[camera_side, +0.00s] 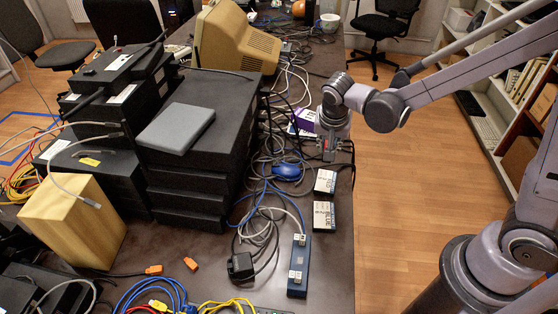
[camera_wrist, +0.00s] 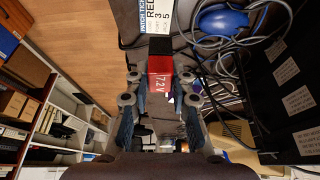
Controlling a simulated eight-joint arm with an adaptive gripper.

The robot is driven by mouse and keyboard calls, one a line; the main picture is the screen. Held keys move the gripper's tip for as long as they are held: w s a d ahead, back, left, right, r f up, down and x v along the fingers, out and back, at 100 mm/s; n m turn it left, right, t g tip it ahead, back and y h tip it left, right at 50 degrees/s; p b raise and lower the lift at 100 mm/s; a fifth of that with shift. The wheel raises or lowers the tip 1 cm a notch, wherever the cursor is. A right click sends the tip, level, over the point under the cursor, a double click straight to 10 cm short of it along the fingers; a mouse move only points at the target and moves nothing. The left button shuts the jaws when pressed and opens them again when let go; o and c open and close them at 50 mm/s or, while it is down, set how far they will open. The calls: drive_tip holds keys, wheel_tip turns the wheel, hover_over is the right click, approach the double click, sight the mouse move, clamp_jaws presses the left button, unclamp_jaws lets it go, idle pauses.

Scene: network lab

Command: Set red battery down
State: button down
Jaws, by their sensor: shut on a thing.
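The red battery (camera_wrist: 160,74), marked 7.2 V, is between the fingers of my gripper (camera_wrist: 161,92) in the wrist view. My gripper is shut on it. In the side view my gripper (camera_side: 329,154) points down over the right edge of the dark table (camera_side: 330,265), just behind two small white label boxes. The battery is mostly hidden there by the fingers. I cannot tell whether its underside touches the table.
The nearer white box (camera_side: 324,215) and farther white box (camera_side: 325,181) lie along the table edge. A blue mouse (camera_side: 287,171) and tangled cables lie left of my gripper. Stacked black devices (camera_side: 200,150) stand further left.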

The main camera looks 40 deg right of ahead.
drive_tip(key=shift+n, duration=0.3)
drive_tip(key=a+f, duration=0.2)
drive_tip(key=a, duration=0.4)
drive_tip(key=a+f, duration=0.2)
drive_tip(key=a, duration=0.4)
drive_tip(key=a+f, duration=0.3)
drive_tip(key=a, duration=0.3)
drive_tip(key=shift+a, duration=0.2)
drive_tip(key=shift+f, duration=1.9)
drive_tip(key=shift+f, duration=0.15)
drive_tip(key=c, duration=1.2)
unclamp_jaws()
drive_tip(key=shift+o, duration=0.2)
